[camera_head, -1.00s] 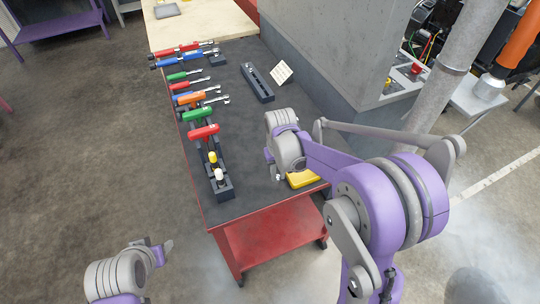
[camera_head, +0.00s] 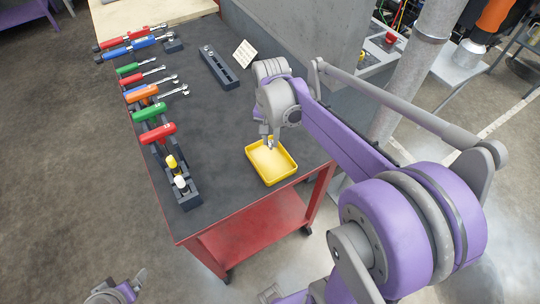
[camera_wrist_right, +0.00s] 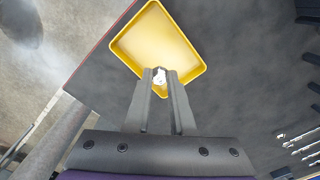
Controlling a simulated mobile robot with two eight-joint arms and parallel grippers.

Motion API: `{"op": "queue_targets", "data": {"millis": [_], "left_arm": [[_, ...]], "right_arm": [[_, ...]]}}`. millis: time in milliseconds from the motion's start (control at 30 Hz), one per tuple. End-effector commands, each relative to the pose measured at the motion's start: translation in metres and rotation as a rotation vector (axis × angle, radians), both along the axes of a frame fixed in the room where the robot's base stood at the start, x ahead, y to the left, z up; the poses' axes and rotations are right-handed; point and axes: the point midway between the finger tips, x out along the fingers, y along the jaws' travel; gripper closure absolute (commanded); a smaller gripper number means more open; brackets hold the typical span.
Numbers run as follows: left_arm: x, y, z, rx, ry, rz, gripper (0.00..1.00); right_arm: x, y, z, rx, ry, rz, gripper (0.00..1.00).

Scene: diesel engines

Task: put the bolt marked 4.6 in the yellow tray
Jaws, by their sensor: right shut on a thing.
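The yellow tray (camera_head: 283,177) lies empty near the table's right front edge; it also shows in the right wrist view (camera_wrist_right: 158,35). My right gripper (camera_head: 269,143) points down at the tray's back edge. In the right wrist view my right gripper (camera_wrist_right: 160,80) is shut on a small pale metal bolt (camera_wrist_right: 160,75), seen end on, over the tray's near corner. The bolt's marking cannot be read, and its height above the tray is unclear. My left gripper (camera_head: 133,284) is off the table at the lower left; its jaw opening is unclear.
A dark slotted rack (camera_head: 221,70) stands at the back beside a small pale card (camera_head: 245,53). Coloured-handled tools (camera_head: 150,92) line the left edge, above a dark holder (camera_head: 186,199) with yellow and white tops. The table middle is clear. A grey wall (camera_head: 295,45) stands behind.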

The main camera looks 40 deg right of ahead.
Motion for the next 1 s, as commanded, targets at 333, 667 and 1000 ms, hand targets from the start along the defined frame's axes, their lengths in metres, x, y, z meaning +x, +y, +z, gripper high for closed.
{"op": "queue_targets", "data": {"millis": [333,667,1000], "left_arm": [[-0.001,0.0,-0.004,0.0,0.003,0.0,0.1],[-0.002,0.0,-0.005,0.0,0.004,0.0,0.1],[-0.003,0.0,-0.009,0.0,0.006,0.0,0.1]], "right_arm": [[0.001,0.0,-0.045,0.0,0.0,0.003,1.0],[0.0,0.0,-0.064,0.0,0.0,0.004,1.0],[0.0,0.0,-0.067,0.0,0.0,0.004,0.62]]}}
